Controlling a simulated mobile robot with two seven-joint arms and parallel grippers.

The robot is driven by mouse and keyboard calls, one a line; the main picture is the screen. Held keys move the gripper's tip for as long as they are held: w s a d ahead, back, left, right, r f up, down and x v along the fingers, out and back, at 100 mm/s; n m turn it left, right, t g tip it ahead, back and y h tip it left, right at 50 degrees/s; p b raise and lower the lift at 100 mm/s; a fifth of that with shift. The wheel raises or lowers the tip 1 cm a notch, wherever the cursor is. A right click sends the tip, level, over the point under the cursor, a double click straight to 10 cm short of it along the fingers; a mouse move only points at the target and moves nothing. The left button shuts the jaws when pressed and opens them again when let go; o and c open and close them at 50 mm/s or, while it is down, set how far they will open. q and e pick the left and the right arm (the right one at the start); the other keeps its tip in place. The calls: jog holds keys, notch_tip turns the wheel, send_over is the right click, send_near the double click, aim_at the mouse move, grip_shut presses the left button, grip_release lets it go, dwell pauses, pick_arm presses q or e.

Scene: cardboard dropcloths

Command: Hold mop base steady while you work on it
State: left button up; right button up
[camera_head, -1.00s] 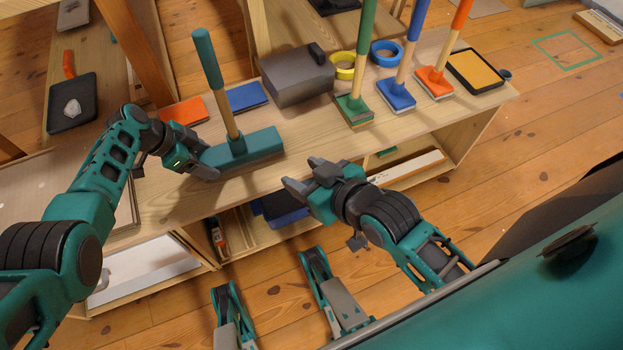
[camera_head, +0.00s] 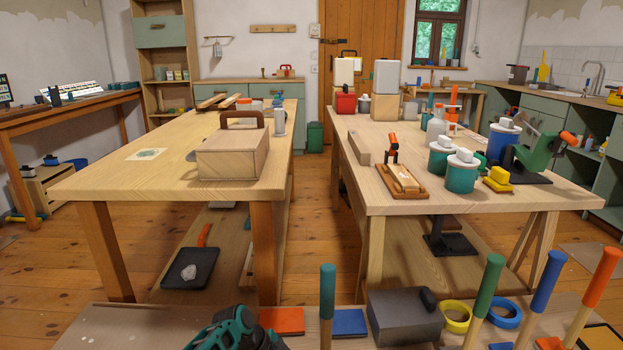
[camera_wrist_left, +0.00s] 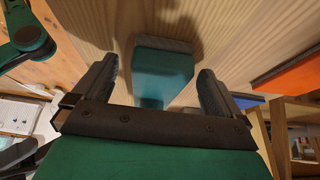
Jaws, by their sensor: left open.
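In the left wrist view the teal mop base (camera_wrist_left: 163,75) lies on the wooden bench top between the two fingers of my left gripper (camera_wrist_left: 157,69). The gripper is open, with a gap on each side of the base. In the head view only the mop's upright handle (camera_head: 327,291) shows, teal grip on a wooden shaft; its base is below the picture. My left wrist (camera_head: 235,330) shows at the bottom edge, left of the handle, with its fingers out of sight. My right gripper is not seen now.
An orange pad (camera_head: 282,320) and a blue pad (camera_head: 349,322) lie behind the handle. A grey box (camera_head: 404,318), yellow tape (camera_head: 456,316), blue tape (camera_head: 505,312) and green, blue and orange handles stand to the right. Two wooden tables (camera_head: 100,182) (camera_head: 520,200) stand beyond.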

pick_arm(q)
notch_tip(320, 180, up, 2)
jog(key=shift+r+p, duration=0.2)
jog(key=shift+p, duration=0.9)
jog(key=shift+r+p, duration=1.25)
jog(key=shift+r, duration=0.05)
jog(key=shift+r+p, duration=1.35)
jog(key=shift+r, duration=0.15)
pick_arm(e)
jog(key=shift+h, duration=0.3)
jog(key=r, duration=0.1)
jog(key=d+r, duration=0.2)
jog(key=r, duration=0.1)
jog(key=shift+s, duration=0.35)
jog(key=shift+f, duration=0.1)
